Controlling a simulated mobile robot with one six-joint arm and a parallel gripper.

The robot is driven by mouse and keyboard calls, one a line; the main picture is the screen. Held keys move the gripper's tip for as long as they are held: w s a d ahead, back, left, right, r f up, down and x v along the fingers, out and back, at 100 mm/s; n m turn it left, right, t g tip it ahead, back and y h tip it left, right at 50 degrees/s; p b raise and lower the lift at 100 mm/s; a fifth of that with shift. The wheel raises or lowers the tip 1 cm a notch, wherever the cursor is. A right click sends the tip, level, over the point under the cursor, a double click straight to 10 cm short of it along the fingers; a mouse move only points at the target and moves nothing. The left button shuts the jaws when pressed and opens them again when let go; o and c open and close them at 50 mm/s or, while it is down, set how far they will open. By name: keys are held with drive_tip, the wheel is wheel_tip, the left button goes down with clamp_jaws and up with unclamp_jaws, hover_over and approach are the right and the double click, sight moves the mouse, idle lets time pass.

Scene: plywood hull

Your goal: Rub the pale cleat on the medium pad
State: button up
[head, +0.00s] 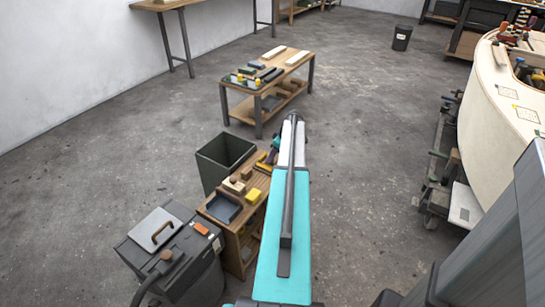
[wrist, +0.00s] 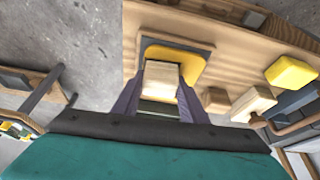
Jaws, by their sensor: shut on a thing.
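My gripper (wrist: 161,84) is shut on a pale wooden block, the cleat (wrist: 159,74), seen between its two purple fingers in the wrist view. The cleat is over a yellow pad (wrist: 190,53) with a grey border on the wooden bench top. The pad shows around the cleat's far end and sides. I cannot tell whether the cleat touches it, nor read a grade on it.
On the bench (head: 236,229) are a yellow block (head: 253,195), wooden blocks (head: 233,186) and a dark tray (head: 222,208). A dark bin (head: 225,160) stands behind, and a grey machine with a hose (head: 168,246) stands left. A second table (head: 267,86) stands farther off.

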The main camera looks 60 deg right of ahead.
drive_tip(key=shift+f, duration=0.1)
drive_tip(key=shift+a, duration=1.8)
drive_tip(key=shift+d, duration=0.1)
drive_tip(key=shift+d, duration=1.75)
drive_tip(key=shift+s, duration=0.1)
drive_tip(key=shift+r+p, duration=1.45)
drive_tip(key=shift+r, duration=2.05)
